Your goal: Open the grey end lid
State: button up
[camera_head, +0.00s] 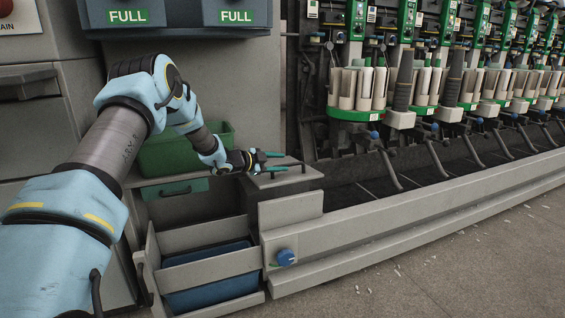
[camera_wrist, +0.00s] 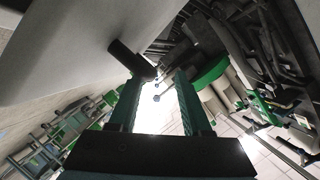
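The grey end lid (camera_head: 290,179) lies closed at the near end of the machine, right of the green bin. A dark bar handle (camera_head: 294,164) sits on it. My gripper (camera_head: 274,162) is at this handle, its green fingers apart and pointing right. In the wrist view a large pale grey surface, apparently the lid (camera_wrist: 70,45), fills the upper left. The dark handle (camera_wrist: 131,60) sticks out from it, its end just beyond the left fingertip. The gap between my gripper's fingers (camera_wrist: 158,85) looks empty. I cannot tell whether a finger touches the handle.
A green bin (camera_head: 170,155) stands left of the lid, behind my arm. A blue bin (camera_head: 208,278) sits in a grey frame below. A long grey rail with a blue knob (camera_head: 286,257) runs right. Winding units (camera_head: 358,90) line the back. The floor at right is open.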

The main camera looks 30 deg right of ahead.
jog(key=p+v, duration=0.3)
jog(key=v, duration=0.7)
jog(key=shift+a, duration=0.3)
dwell(0.4)
jog(key=shift+s, duration=0.1)
dwell(0.4)
